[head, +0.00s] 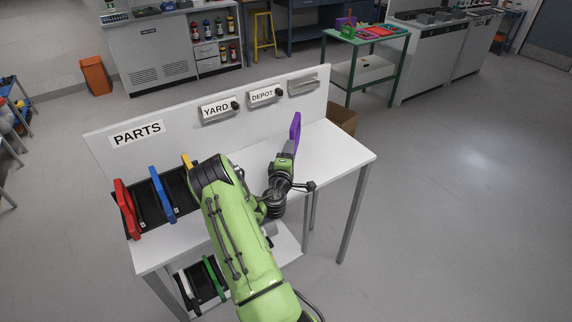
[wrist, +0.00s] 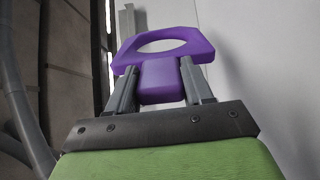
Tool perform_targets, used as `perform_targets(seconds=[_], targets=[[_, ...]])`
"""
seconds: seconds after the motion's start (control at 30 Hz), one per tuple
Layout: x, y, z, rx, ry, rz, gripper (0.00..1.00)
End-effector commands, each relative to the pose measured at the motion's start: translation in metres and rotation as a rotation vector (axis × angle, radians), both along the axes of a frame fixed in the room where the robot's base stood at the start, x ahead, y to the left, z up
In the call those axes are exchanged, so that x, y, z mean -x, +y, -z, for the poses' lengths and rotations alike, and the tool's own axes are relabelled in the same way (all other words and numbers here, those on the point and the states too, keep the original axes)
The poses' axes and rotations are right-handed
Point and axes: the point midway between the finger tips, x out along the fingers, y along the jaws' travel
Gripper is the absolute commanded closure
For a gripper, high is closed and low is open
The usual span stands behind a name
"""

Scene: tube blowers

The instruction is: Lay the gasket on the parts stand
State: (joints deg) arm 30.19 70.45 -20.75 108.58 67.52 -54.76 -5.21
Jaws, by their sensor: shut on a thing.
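A purple gasket (head: 296,127) with an oval hole stands upright above the right part of the parts stand (head: 340,152), a white table with a back panel lettered PARTS. My gripper (head: 287,150) is shut on the gasket. In the wrist view the gasket (wrist: 167,44) shows its ring beyond the fingers and its tab between the two grey fingertips (wrist: 162,80). I cannot tell whether the gasket touches the stand top. My arm hides part of the stand's middle.
A black rack on the stand's left holds a red part (head: 127,208), a blue part (head: 162,194) and a yellow part (head: 187,161). A lower shelf holds a green part (head: 214,276) and a white one. The stand's right end is clear. A green-framed table (head: 362,70) stands behind.

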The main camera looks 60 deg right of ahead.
Motion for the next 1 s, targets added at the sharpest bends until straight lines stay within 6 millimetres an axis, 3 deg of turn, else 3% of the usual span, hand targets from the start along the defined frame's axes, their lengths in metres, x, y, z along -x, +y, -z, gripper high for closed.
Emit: perform_targets(seconds=[0.23,0.57,0.6,0.73,1.0], targets=[[0.000,0.000,0.040,0.000,0.000,0.001,0.82],[0.000,0.000,0.042,0.002,-0.002,0.001,0.82],[0.000,0.000,0.042,0.001,-0.001,0.001,0.46],[0.000,0.000,0.041,0.001,-0.001,0.001,0.26],[0.000,0.000,0.040,0.001,-0.001,0.001,0.24]])
